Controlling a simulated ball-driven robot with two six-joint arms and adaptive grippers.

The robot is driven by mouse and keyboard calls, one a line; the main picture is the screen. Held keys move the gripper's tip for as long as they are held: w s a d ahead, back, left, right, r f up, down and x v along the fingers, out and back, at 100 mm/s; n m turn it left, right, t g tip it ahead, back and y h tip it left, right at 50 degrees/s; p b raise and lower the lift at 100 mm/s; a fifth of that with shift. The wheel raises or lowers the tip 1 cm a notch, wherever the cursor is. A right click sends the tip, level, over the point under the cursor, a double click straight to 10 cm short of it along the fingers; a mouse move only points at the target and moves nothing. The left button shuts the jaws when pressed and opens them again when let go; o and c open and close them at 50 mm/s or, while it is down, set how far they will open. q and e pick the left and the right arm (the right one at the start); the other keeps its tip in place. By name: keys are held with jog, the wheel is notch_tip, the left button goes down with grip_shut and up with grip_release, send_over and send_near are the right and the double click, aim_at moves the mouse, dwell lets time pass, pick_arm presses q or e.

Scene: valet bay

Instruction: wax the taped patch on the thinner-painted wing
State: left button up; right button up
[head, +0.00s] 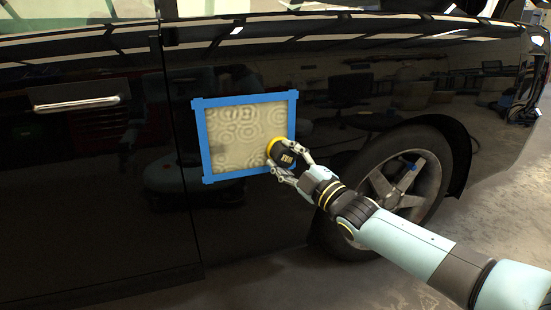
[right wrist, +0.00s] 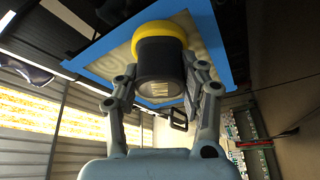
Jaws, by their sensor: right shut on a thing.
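A square patch (head: 240,125) framed in blue tape (head: 292,98) is on the side of a glossy black car. The patch is coated in a hazy beige film with ring-shaped swirl marks. My right gripper (head: 285,167) is shut on a black round applicator (head: 284,155) with a yellow pad (head: 272,143). The pad is at the lower right of the patch and seems to meet its surface. The right wrist view also shows the applicator (right wrist: 160,62) between the fingers, its yellow pad (right wrist: 158,38) toward the taped panel. My left gripper is not in view.
The car's front wheel (head: 400,185) is to the right of the patch, behind my right arm. A door handle (head: 76,104) stands out on the door at the left. The concrete floor (head: 240,285) below is bare. The black paint mirrors the room.

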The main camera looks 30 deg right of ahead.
jog(key=shift+s+d, duration=0.15)
jog(key=shift+d, duration=0.5)
jog(key=shift+s+a+r+p, duration=0.1)
jog(key=shift+s+a+p, duration=0.1)
jog(key=shift+s+p, duration=0.35)
jog(key=shift+s+a+r+p, duration=0.15)
jog(key=shift+s+p, duration=0.2)
jog(key=shift+s, duration=0.35)
jog(key=shift+s+a+f+p, duration=0.15)
jog(key=shift+s+p, duration=0.3)
jog(key=shift+s, duration=0.25)
jog(key=shift+s+a+r+p, duration=0.15)
jog(key=shift+s+p, duration=0.25)
jog(key=shift+s, duration=0.3)
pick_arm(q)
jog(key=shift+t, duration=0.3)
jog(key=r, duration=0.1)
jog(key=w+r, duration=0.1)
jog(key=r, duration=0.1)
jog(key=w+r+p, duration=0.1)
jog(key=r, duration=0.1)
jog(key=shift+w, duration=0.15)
pick_arm(e)
jog(key=s, duration=0.2)
jog(key=shift+s+a+f, duration=0.25)
jog(key=shift+s+a, duration=0.05)
jog(key=shift+a, duration=0.05)
